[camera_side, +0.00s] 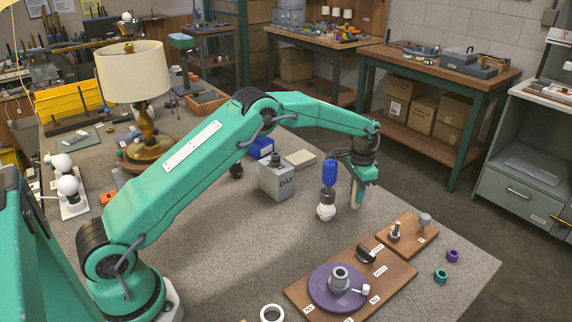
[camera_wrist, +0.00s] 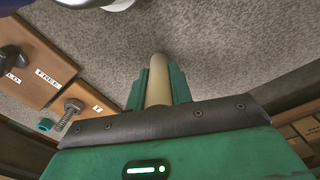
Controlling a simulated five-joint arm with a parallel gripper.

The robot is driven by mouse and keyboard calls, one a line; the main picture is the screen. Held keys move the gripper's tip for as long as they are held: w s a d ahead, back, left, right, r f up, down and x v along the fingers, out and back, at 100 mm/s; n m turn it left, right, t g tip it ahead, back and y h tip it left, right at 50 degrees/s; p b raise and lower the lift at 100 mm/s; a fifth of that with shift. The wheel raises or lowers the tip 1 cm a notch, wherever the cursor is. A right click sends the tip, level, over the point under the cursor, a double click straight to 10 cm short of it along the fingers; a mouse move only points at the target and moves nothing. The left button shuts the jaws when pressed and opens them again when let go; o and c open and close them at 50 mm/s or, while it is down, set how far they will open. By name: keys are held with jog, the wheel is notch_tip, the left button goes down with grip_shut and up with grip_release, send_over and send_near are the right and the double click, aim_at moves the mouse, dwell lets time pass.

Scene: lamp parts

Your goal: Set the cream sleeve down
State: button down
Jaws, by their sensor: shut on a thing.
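The cream sleeve (camera_wrist: 158,82) is a pale, plain tube between the two green fingers of my gripper (camera_wrist: 157,90) in the wrist view. In the side view, my gripper (camera_side: 357,193) points down over the right part of the grey table, and the sleeve (camera_side: 354,193) shows as a narrow pale strip between the fingers. My gripper is shut on the sleeve, which looks roughly upright. The fingers hide part of it. I cannot tell whether its lower end touches the table.
A blue-handled piece with a white bulb (camera_side: 326,211) is just left of my gripper. A wooden board with a purple disc (camera_side: 322,290) and a smaller board (camera_side: 418,240) lie in front. Purple and teal rings (camera_side: 441,276) lie right. A grey DAY block (camera_side: 277,182) stands left.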

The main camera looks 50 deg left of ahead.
jog(key=shift+w, duration=2.8)
jog(key=shift+w, duration=0.25)
jog(key=c, duration=1.2)
grip_release()
jog(key=shift+o, duration=0.2)
jog(key=shift+s, duration=0.45)
